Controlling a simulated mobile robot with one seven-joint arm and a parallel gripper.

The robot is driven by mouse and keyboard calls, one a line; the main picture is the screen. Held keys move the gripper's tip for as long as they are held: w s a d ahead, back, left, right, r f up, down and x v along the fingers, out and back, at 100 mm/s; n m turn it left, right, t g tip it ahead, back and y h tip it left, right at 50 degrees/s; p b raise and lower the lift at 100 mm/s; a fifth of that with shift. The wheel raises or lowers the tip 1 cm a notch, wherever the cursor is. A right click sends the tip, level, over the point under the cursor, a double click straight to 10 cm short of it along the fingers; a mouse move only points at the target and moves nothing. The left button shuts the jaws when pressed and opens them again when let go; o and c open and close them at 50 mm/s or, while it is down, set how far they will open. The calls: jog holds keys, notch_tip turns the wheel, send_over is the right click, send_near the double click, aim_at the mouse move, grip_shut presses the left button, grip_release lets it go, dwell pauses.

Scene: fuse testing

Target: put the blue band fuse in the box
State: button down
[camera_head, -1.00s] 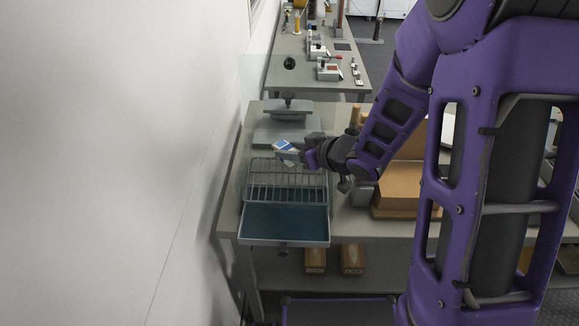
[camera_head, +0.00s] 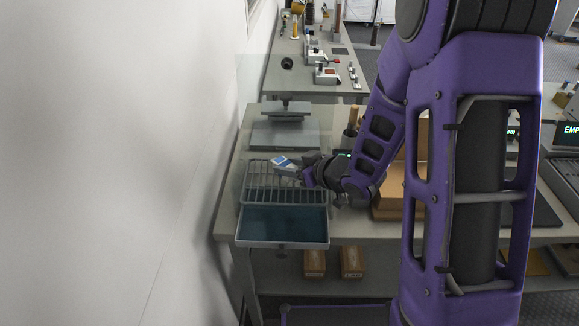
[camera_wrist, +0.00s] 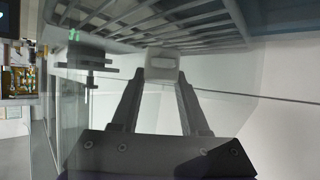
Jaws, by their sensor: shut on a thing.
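The blue band fuse (camera_head: 283,161), a small white piece with blue on it, is held at the tip of my gripper (camera_head: 291,168). My gripper is shut on it; in the wrist view its pale end (camera_wrist: 163,66) shows between the two fingers. In the head view the fuse appears over the back part of a wire rack (camera_head: 285,190); I cannot tell its exact height. A cardboard box (camera_head: 388,205) stands to the right, partly hidden by my arm. I cannot tell which container is the task's box.
An open grey tray with a blue-green floor (camera_head: 283,224) is in front of the rack. A grey clamp-like device (camera_head: 285,132) stands behind it. A clear panel and the wall are close on the left. Brown boxes (camera_head: 315,262) (camera_head: 352,261) sit below the table.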

jog(key=shift+s+d+f, duration=0.1)
jog(key=shift+s+f, duration=0.1)
jog(key=shift+f, duration=0.3)
jog(key=shift+c, duration=2)
grip_release()
jog(key=shift+s+f, duration=0.15)
jog(key=shift+f, duration=0.05)
jog(key=shift+r, duration=0.1)
jog(key=shift+r+p, duration=0.25)
jog(key=shift+p, duration=0.05)
jog(key=v, duration=0.9)
jog(key=shift+r, duration=0.35)
jog(key=shift+s+d+r+b, duration=0.65)
jog(key=shift+d+r+b, duration=0.2)
jog(key=shift+b, duration=0.85)
